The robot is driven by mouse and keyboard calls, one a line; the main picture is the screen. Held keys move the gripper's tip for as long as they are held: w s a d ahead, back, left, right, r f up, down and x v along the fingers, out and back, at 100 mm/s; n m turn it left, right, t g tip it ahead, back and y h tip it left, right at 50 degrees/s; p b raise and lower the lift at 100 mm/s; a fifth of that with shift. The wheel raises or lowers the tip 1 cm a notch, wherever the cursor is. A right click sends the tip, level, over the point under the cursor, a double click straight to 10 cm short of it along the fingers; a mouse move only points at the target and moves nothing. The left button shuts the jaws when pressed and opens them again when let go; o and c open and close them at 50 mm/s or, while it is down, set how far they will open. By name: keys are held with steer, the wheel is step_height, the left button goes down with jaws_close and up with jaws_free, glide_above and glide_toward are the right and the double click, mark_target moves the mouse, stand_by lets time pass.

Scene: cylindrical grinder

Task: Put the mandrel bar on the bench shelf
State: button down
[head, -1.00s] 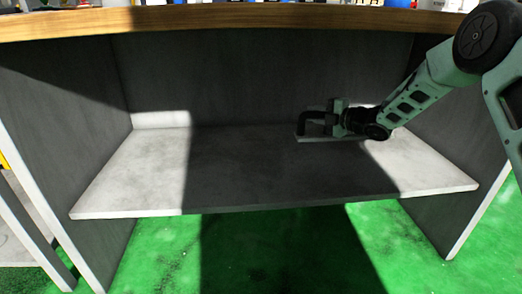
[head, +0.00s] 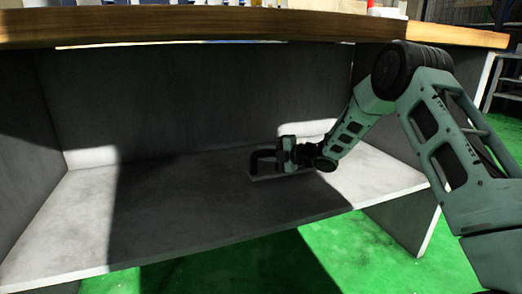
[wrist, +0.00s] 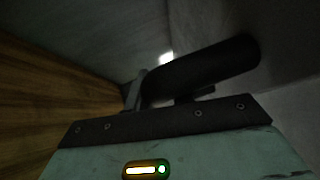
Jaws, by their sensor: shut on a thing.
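The bench shelf (head: 85,225) is a pale grey board under the wooden bench top, partly in shadow. My gripper (head: 264,162) is in the shelf space, low over the board's right-of-centre part. In the wrist view, a dark cylinder with a rounded end, seemingly the mandrel bar (wrist: 208,72), lies slantwise at the jaws. My gripper is shut on it. In the head view the bar is hard to tell from the dark jaws. A thin grey strip shows just below the gripper there. Whether the bar touches the shelf is unclear.
The wooden bench top (head: 190,27) overhangs the shelf, with several items on it. A dark back panel (head: 200,95) and side panels enclose the shelf space. The shelf's left and middle are bare. Green floor (head: 240,265) shows below its front edge.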

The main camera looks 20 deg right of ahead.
steer(key=shift+f+b, duration=0.35)
steer(key=shift+f, duration=0.6)
steer(key=shift+r, duration=0.15)
steer(key=c, duration=1.2)
jaws_free()
steer(key=shift+f, duration=0.2)
